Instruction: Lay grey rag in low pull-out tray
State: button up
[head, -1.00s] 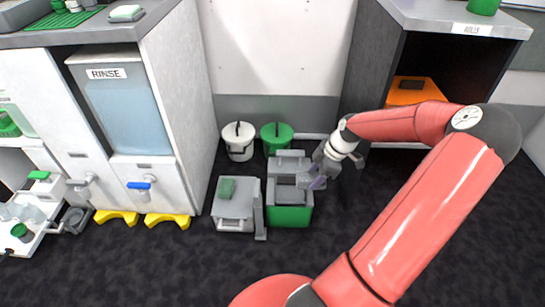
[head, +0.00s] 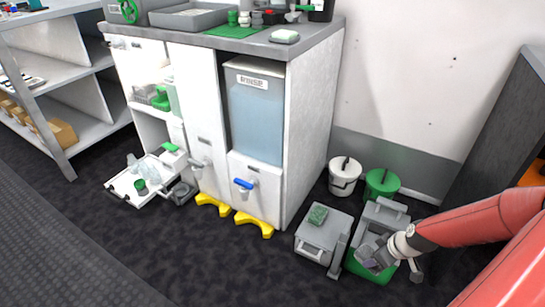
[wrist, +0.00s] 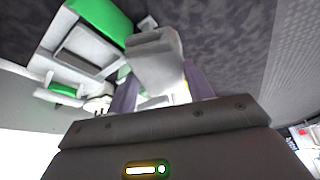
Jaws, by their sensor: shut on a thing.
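My gripper (head: 370,258) is low at the right of the head view, over the green-and-grey bin (head: 360,268). In the wrist view its purple fingers (wrist: 158,88) are shut on a pale grey piece (wrist: 155,60), which looks like the grey rag. In the head view the rag is hard to tell apart from the grey bin parts. The low pull-out tray (head: 128,190) is white and stands out from the cabinet's foot at the left. It holds clear bottles and a green-topped jar, with a grey ring-shaped part at its right end.
A grey lidded box (head: 322,240) with a green sponge stands left of the bin. White (head: 344,178) and green (head: 381,184) buckets stand behind. Yellow feet (head: 252,222) stick out beneath the RINSE tank (head: 257,110). The dark floor before the cabinet is clear.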

jog(key=w+a+f+m+h, duration=0.1)
jog(key=a+f+m, duration=0.2)
jog(key=a+f, duration=0.2)
jog(key=w+a+f+m+h, duration=0.1)
jog(key=a+f+m, duration=0.3)
jog(key=a, duration=0.8)
jog(key=shift+f+t+h, duration=0.3)
jog(key=shift+f+t, duration=0.1)
jog(key=shift+f, duration=0.4)
